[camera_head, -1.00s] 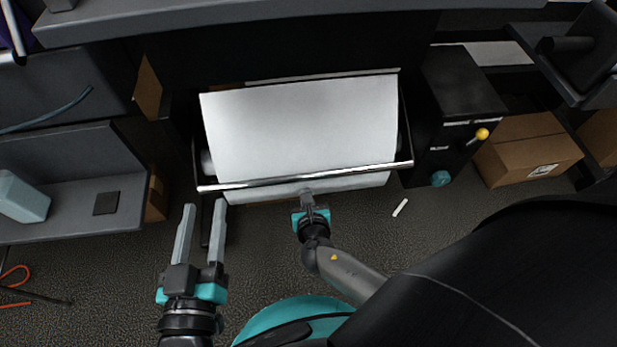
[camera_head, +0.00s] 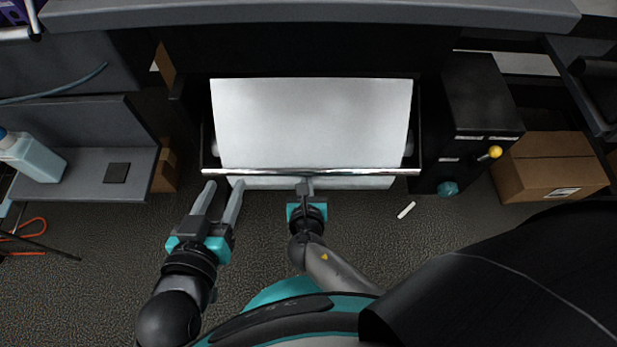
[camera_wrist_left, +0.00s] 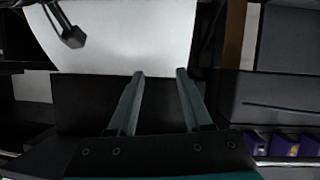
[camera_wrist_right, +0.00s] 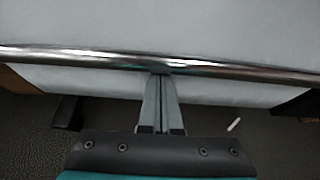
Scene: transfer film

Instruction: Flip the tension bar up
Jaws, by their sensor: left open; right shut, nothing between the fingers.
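The tension bar (camera_head: 360,171) is a shiny metal rod that runs level across the lower front of the white film sheet (camera_head: 315,120). It also crosses the right wrist view (camera_wrist_right: 90,57). My right gripper (camera_head: 305,184) is shut with nothing in it. Its tips are at the bar's lower edge, near the middle, and look to touch or nearly touch it; I cannot tell which. My left gripper (camera_head: 224,184) is open and empty, below the bar's left end. In the left wrist view its fingers (camera_wrist_left: 158,75) point toward the white sheet.
A black box with a yellow-knobbed lever (camera_head: 495,152) and a teal knob (camera_head: 448,188) stands right of the film. A grey shelf (camera_head: 85,187) with a bottle (camera_head: 35,158) is at the left. A small white stick (camera_head: 406,210) lies on the open floor.

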